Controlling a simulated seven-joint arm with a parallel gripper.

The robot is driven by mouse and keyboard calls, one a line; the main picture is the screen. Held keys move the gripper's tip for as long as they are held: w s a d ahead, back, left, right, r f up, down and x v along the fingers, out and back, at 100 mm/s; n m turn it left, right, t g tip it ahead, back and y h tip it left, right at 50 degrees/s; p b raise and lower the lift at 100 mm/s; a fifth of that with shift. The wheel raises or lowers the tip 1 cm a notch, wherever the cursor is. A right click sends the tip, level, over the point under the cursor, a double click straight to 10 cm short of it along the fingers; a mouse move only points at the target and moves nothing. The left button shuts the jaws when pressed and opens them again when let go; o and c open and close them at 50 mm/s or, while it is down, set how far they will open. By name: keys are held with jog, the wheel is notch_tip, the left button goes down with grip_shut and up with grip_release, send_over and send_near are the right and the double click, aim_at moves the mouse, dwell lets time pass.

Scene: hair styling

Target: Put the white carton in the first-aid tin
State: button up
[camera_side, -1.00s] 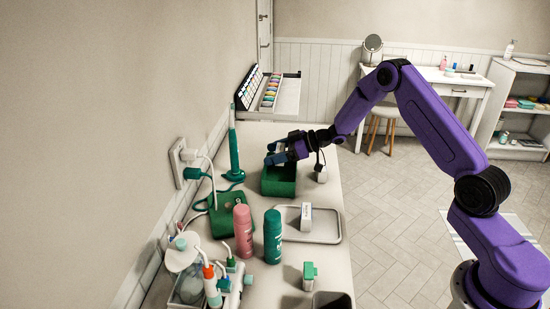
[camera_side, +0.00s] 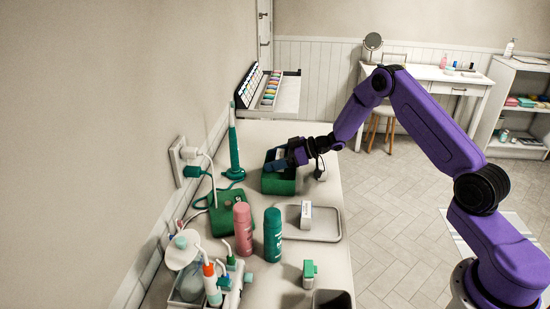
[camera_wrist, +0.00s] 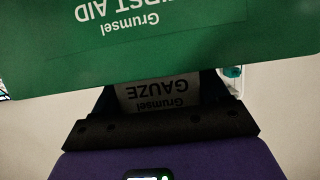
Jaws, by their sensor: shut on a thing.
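The green first-aid tin (camera_side: 278,184) stands open on the counter; its front with "FIRST AID" lettering fills the top of the wrist view (camera_wrist: 200,45). My gripper (camera_side: 283,155) is at the tin's opening, its fingers pointing left and partly hidden. It is shut on a white carton (camera_wrist: 158,92) marked "Grumsel GAUZE", which shows between the fingers in the wrist view. In the side view the carton is mostly hidden by the fingers. I cannot tell whether it touches the tin's floor.
Another white box (camera_side: 306,215) stands on a grey tray (camera_side: 325,236). A pink bottle (camera_side: 242,230) and a green bottle (camera_side: 272,235) stand in front. A green flat case (camera_side: 228,212) and a teal upright tool (camera_side: 234,155) are to the left.

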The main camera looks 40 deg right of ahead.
jog(key=o, duration=1)
jog(key=shift+r, duration=0.15)
